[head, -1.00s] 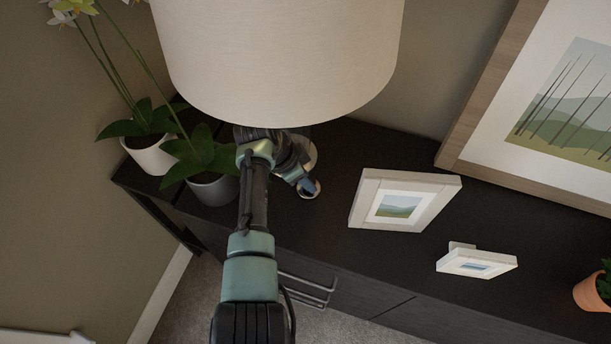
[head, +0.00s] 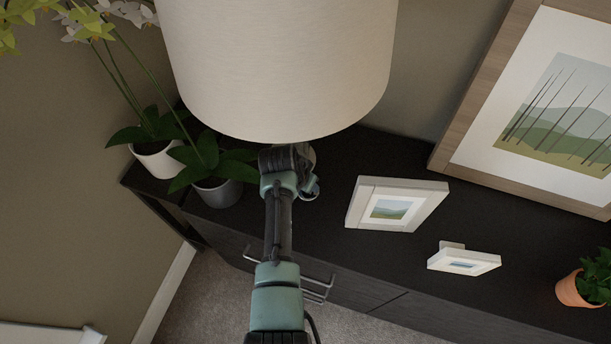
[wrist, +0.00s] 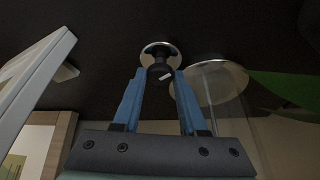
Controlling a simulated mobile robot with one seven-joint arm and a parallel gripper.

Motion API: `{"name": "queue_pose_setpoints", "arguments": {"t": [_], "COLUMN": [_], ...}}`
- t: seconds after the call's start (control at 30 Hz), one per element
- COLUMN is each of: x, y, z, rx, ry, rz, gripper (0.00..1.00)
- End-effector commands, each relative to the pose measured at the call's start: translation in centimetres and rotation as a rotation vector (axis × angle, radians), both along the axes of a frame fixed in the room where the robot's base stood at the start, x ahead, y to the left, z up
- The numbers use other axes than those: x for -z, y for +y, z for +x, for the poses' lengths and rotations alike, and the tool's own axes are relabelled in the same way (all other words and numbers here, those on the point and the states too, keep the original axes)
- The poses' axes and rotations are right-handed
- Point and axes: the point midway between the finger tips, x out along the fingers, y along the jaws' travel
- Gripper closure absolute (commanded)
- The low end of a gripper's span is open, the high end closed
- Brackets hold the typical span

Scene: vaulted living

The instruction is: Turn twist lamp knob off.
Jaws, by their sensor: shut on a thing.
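The lamp has a large cream shade (head: 280,65), which fills the top middle of the head view. In the wrist view its round, clear-looking base (wrist: 222,82) lies beside the dark twist knob (wrist: 160,68). The knob stands on a small round metal plate (wrist: 148,48) and has a white mark on it. My gripper (wrist: 160,76) has its blue fingers on either side of the knob, shut on it. In the head view my own arm and the shade hide the fingers and most of the knob; only part of the metal plate (head: 312,191) shows.
Two potted orchids (head: 218,194) stand left of the lamp on the dark cabinet (head: 335,235). Two small framed pictures (head: 400,183) stand to the right, with a large framed picture (head: 470,110) behind. A terracotta pot (head: 572,292) is at far right.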

Motion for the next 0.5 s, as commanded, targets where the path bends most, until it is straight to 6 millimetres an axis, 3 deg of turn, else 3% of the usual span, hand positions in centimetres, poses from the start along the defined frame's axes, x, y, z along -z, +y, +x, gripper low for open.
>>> {"name": "queue_pose_setpoints", "arguments": {"t": [0.5], "x": [-0.09], "y": [-0.56], "z": [-0.12], "rx": [-0.485], "ry": [0.0], "rz": [0.002], "gripper": [1.0]}}
